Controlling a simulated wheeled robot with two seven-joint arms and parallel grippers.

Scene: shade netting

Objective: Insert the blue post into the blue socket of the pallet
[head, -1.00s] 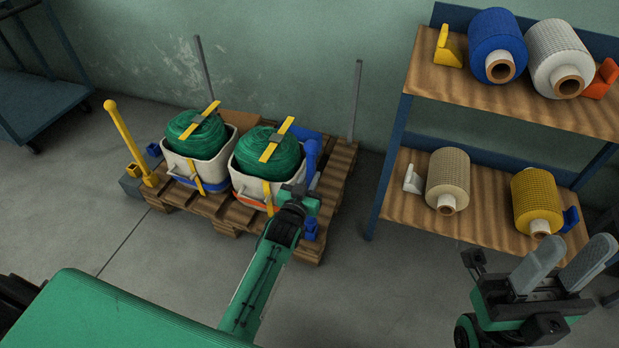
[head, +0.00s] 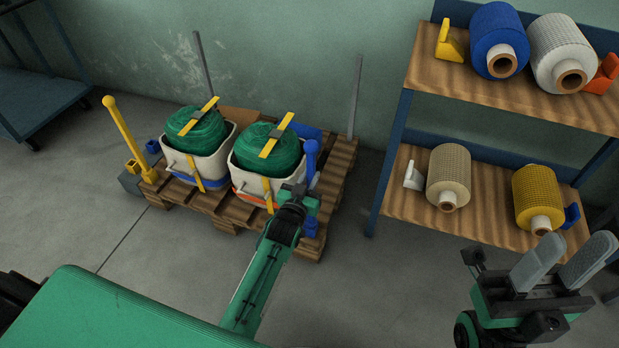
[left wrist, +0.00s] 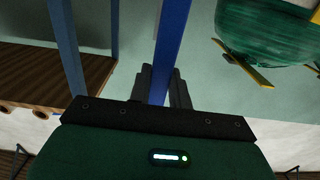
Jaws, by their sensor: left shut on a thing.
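The blue post (head: 311,150) stands about upright at the right front corner of the wooden pallet (head: 222,212). My left gripper (head: 304,188) is shut on it, and the post also runs up between the fingers (left wrist: 162,88) in the left wrist view (left wrist: 170,45). The blue socket (head: 310,228) shows just below the gripper, in line with the post. My gripper hides where post and socket come together, so I cannot tell whether the post is inside it. My right gripper (head: 563,264) is open and empty at the lower right, away from the pallet.
Two white bins (head: 208,168) with green netting rolls stand on the pallet, one close beside the post. A yellow post (head: 122,135) and grey posts (head: 354,98) stand at other corners. A shelf (head: 408,208) with rolls stands right; floor between is clear.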

